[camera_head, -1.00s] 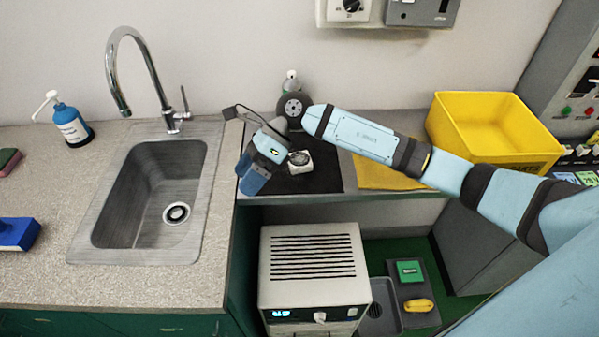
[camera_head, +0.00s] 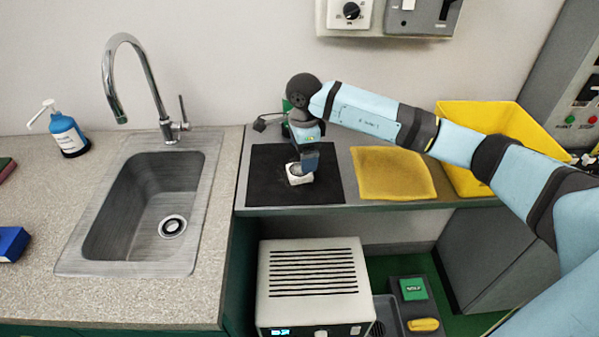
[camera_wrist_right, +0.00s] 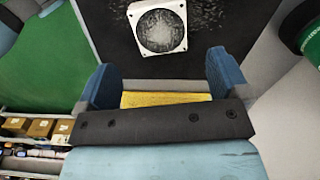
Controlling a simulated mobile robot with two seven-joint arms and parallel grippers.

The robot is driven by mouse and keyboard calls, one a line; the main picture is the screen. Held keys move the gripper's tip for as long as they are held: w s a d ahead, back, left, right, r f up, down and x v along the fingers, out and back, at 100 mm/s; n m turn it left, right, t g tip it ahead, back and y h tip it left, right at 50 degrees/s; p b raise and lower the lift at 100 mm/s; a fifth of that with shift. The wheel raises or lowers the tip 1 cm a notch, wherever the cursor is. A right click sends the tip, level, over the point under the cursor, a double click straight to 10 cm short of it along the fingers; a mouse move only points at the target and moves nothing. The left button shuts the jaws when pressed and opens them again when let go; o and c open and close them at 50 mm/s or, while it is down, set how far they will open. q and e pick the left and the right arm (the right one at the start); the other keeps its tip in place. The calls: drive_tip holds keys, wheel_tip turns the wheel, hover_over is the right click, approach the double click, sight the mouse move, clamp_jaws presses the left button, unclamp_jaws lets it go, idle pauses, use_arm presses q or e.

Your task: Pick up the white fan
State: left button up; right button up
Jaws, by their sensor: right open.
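The white fan (camera_head: 300,178) is a small square frame with a dark round grille, lying on the black mat (camera_head: 265,190) on the grey counter. In the right wrist view the fan (camera_wrist_right: 158,28) lies beyond the fingertips, near the top of the picture. My right gripper (camera_head: 309,158) points down just above the fan and hides part of it in the head view. In the wrist view its two blue fingers (camera_wrist_right: 160,80) stand apart with nothing between them. My left gripper is not in view.
A yellow cloth (camera_head: 393,173) lies right of the mat, and a yellow bin (camera_head: 490,125) stands behind my right arm. The sink (camera_head: 150,205) with its tall faucet is to the left. A white vented box (camera_head: 314,285) stands below the counter's front edge.

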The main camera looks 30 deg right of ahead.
sight(299, 169)
drive_tip(key=shift+w+a+f, duration=0.1)
drive_tip(key=shift+a+f, duration=0.05)
drive_tip(key=shift+f, duration=0.75)
drive_tip(key=shift+w+a+f, duration=0.1)
drive_tip(key=shift+a+f, duration=0.05)
drive_tip(key=shift+f, duration=0.8)
drive_tip(key=shift+w+a+f, duration=0.1)
drive_tip(key=shift+a+f, duration=0.05)
drive_tip(key=shift+f, duration=0.75)
drive_tip(key=c, duration=1)
drive_tip(key=shift+r, duration=0.1)
